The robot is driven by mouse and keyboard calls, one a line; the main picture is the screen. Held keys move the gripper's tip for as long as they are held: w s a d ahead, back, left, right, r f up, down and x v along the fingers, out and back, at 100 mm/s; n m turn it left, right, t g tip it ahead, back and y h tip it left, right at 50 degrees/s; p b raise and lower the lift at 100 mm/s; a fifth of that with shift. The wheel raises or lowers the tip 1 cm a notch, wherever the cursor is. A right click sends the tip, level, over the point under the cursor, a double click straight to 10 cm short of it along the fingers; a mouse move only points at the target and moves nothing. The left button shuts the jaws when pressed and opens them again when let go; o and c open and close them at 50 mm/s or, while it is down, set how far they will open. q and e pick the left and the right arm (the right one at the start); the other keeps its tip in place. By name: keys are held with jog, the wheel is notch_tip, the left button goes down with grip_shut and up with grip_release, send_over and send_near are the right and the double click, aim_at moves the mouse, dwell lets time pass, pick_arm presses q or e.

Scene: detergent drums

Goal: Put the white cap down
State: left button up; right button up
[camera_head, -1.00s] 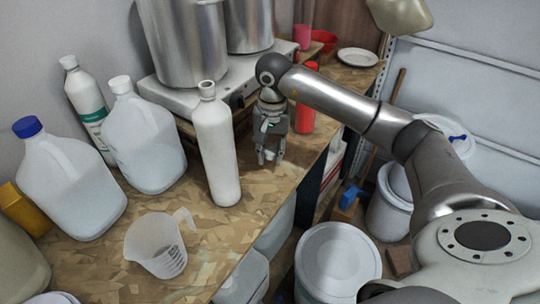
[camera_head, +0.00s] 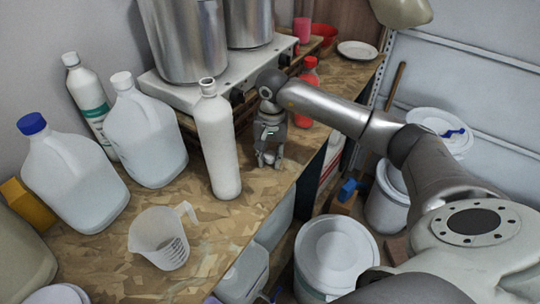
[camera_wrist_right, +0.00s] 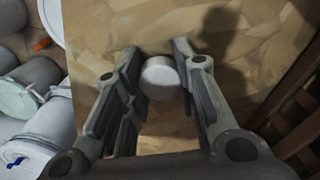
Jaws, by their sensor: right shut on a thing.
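The white cap (camera_wrist_right: 160,77) is a small round piece between the two fingers of my right gripper (camera_wrist_right: 157,62) in the right wrist view. The fingers are shut on its sides. In the head view my right gripper (camera_head: 268,162) points down, low over the wooden worktop (camera_head: 215,235), just right of the tall white bottle (camera_head: 217,145). The cap is small and mostly hidden by the fingers there. I cannot tell whether it touches the worktop. My left gripper is not in view.
Two large jugs (camera_head: 70,185) (camera_head: 145,140) and a measuring cup (camera_head: 160,240) stand to the left. A red bottle (camera_head: 307,85) stands behind my right gripper. A hot plate with pots (camera_head: 190,45) is at the back. White buckets (camera_head: 335,255) stand beyond the worktop's right edge.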

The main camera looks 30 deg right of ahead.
aim_at(271, 155)
jog(key=shift+s+f, duration=0.25)
jog(key=shift+f, duration=0.2)
jog(key=o, duration=0.9)
jog(key=shift+a+f, duration=0.1)
jog(key=shift+f, duration=0.05)
jog(key=shift+c, duration=0.2)
jog(key=shift+o, duration=0.7)
jog(key=shift+w, duration=0.1)
jog(key=shift+r, duration=0.25)
jog(key=shift+r+p, duration=0.4)
jog(key=shift+p, duration=0.2)
notch_tip(271, 155, up, 12)
jog(key=b, duration=0.3)
jog(key=shift+d+r+b, duration=0.15)
jog(key=shift+d+b, duration=0.1)
jog(key=shift+b, duration=0.1)
